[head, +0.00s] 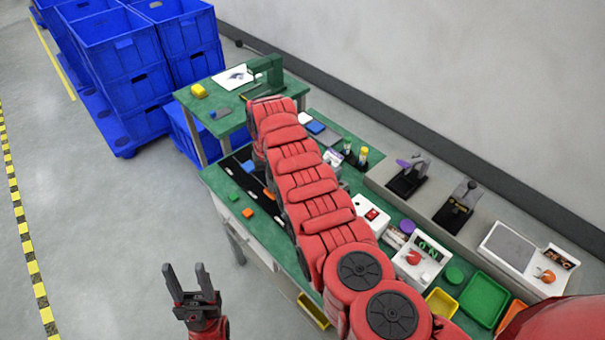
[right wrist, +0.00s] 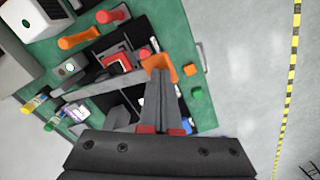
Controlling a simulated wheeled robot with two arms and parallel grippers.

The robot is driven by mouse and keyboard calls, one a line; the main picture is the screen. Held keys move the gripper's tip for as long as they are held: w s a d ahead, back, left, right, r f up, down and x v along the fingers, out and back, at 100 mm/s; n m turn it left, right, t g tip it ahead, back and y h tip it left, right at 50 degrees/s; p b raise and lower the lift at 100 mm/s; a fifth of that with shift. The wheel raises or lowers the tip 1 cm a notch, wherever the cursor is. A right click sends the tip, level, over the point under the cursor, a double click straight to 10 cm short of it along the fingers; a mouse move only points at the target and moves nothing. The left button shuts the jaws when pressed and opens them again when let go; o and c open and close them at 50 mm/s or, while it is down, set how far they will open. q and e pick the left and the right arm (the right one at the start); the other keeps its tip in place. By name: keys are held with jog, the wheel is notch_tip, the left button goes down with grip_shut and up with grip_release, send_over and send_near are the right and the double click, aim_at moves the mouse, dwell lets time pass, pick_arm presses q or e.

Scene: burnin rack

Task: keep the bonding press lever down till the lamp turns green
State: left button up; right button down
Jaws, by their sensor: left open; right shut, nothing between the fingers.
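My right gripper (right wrist: 159,76) is shut and empty in the right wrist view. Its fingertips overlap an orange piece (right wrist: 158,64) in the picture; I cannot tell whether they touch it. Orange handles (right wrist: 78,38) and a grey box with a pale round lamp or button (right wrist: 70,67) show to the left. I cannot tell which part is the bonding press lever, and no clearly green-lit lamp is distinguishable. In the head view my right arm crosses the bench and hides my right gripper and that part of the bench. My left gripper (head: 187,268) is open and empty over the floor.
The green bench (head: 222,182) carries a dark strip, small orange (head: 248,212) and green (head: 234,196) blocks, and several devices. A green press-like machine (head: 266,72) stands on the back table. Blue crates (head: 120,50) are stacked at left. The floor at left is clear.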

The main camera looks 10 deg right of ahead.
jog(key=shift+w+d+r+p, duration=0.1)
jog(key=shift+r+p, duration=0.25)
jog(key=shift+r, duration=1.45)
notch_tip(320, 180, up, 10)
jog(key=shift+w+d, duration=0.25)
jog(key=shift+d, duration=0.15)
